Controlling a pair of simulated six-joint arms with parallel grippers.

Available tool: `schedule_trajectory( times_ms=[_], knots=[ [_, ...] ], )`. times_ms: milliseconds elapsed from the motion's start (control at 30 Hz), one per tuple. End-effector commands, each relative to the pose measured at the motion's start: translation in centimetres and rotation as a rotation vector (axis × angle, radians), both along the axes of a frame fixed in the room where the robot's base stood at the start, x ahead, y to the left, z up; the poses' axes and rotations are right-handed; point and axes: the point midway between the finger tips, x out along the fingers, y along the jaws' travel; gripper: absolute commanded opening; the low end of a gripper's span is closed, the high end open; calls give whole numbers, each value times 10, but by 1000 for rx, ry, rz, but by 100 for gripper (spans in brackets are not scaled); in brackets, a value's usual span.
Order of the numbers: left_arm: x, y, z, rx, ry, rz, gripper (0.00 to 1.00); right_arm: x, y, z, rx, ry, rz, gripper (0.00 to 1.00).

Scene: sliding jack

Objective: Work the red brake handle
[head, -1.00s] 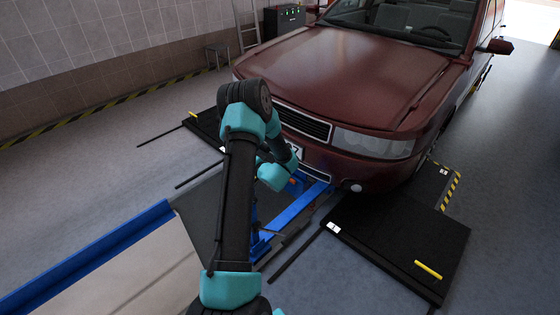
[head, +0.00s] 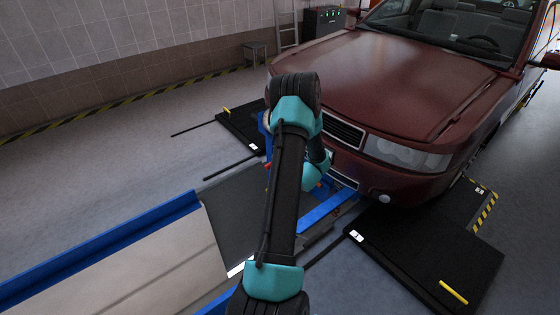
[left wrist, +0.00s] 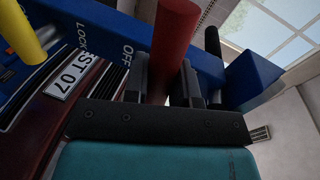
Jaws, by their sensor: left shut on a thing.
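The red brake handle (left wrist: 174,38) is a round bar in the left wrist view, standing between the two dark fingers. My left gripper (left wrist: 165,85) is shut on it. Behind the handle is a blue jack beam (left wrist: 108,30) with white lettering, "LOCK" and "OFF". In the head view my left arm reaches toward the car's front and hides its gripper and most of the handle. Part of the blue jack (head: 325,208) shows beside the arm, below the bumper. My right gripper is in neither view.
A dark red car (head: 400,85) stands over the jack. A yellow bar (left wrist: 22,32) is near the jack in the wrist view. A black plate (head: 430,250) with a yellow handle lies at right. A blue-edged pit (head: 110,240) lies at left.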

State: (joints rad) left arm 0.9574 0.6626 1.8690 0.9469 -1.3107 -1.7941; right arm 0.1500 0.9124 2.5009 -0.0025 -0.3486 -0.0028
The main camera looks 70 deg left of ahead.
Motion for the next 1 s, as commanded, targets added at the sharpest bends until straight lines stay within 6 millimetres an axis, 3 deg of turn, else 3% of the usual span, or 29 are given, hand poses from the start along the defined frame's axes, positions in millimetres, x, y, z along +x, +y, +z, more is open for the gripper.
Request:
schedule_trajectory(
  times_ms=[33, 67, 300, 667, 1000],
  knots=[
    [0, 0, 0, 0, 3, -1, 0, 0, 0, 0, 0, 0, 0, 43],
    [0, 0, 0, 1, 3, 0, 27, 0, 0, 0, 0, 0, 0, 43],
    [0, 0, 0, 1, 1, 0, 50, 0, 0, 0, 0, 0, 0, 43],
    [1, -4, 1, 1, 1, 0, 50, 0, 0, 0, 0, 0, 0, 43],
    [16, -48, 12, 0, 1, -2, 50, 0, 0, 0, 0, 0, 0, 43]
  ],
)
